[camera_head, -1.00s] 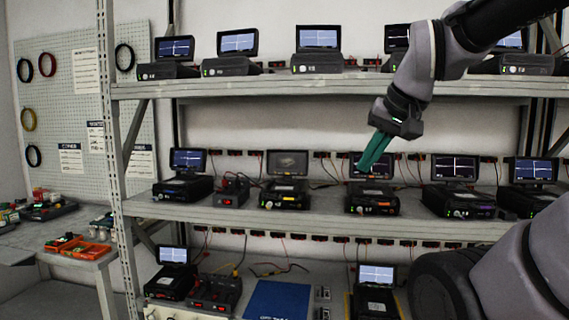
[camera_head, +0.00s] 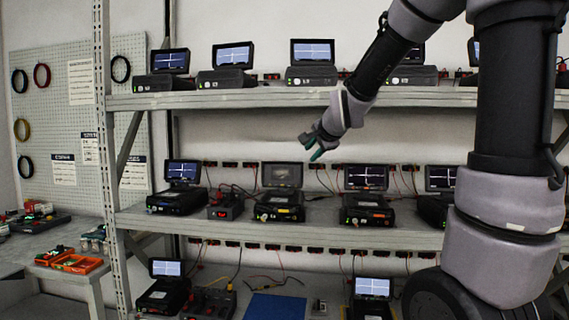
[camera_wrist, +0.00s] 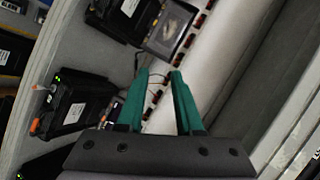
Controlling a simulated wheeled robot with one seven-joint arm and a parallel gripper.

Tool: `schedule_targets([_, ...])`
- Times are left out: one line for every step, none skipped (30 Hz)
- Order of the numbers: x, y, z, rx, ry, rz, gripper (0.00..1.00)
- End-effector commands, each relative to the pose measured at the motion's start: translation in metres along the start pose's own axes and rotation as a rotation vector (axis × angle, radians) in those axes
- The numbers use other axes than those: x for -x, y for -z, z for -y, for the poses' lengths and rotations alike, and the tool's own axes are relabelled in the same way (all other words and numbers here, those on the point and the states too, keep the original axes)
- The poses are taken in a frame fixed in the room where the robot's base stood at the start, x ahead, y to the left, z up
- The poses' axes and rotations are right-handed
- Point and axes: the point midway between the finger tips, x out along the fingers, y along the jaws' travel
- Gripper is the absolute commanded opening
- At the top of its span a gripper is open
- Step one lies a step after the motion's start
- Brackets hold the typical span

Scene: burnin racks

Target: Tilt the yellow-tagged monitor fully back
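The yellow-tagged monitor (camera_head: 282,175) stands on the middle shelf, its screen greyer than its neighbours', hinged above a dark base with a small yellow tag. The screen looks fairly upright; its exact tilt is hard to tell. A greyish screen in the wrist view (camera_wrist: 172,27), near the top, looks like the same one. My gripper (camera_head: 316,148) has green fingers and hangs above and right of this monitor, apart from it. In the wrist view the fingers (camera_wrist: 159,75) are spread with nothing gripped; the screen lies beyond their tips.
The orange-tagged monitor (camera_head: 366,180) stands to the right and another monitor (camera_head: 183,172) to the left. A small red-fronted box (camera_head: 226,205) with cables sits between. Cables and outlets line the wall behind.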

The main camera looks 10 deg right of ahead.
Motion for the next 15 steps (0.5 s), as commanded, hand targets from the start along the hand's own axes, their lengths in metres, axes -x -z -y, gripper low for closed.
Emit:
schedule_targets([-0.026, -0.005, 0.006, -0.066, 0.032, -0.005, 0.35])
schedule_targets([-0.038, -0.006, 0.01, -0.11, 0.056, -0.008, 0.35])
schedule_targets([-0.052, -0.009, 0.015, -0.162, 0.087, -0.011, 0.35])
schedule_targets([-0.062, -0.01, 0.019, -0.198, 0.109, -0.012, 0.35])
schedule_targets([-0.07, -0.012, 0.022, -0.23, 0.128, -0.011, 0.35])
schedule_targets([-0.08, -0.014, 0.025, -0.267, 0.152, -0.01, 0.35])
schedule_targets([-0.086, -0.016, 0.027, -0.292, 0.167, -0.008, 0.35])
schedule_targets([-0.091, -0.017, 0.029, -0.311, 0.179, -0.006, 0.35])
schedule_targets([-0.095, -0.019, 0.031, -0.333, 0.194, -0.004, 0.35])
schedule_targets([-0.098, -0.019, 0.031, -0.345, 0.201, -0.002, 0.35])
schedule_targets([-0.101, -0.02, 0.032, -0.354, 0.207, -0.001, 0.35])
schedule_targets([-0.103, -0.02, 0.033, -0.362, 0.213, 0.0, 0.35])
schedule_targets([-0.105, -0.02, 0.034, -0.367, 0.214, 0.0, 0.35])
schedule_targets([-0.108, -0.02, 0.034, -0.369, 0.215, 0.0, 0.35])
schedule_targets([-0.112, -0.02, 0.035, -0.37, 0.215, 0.0, 0.35])
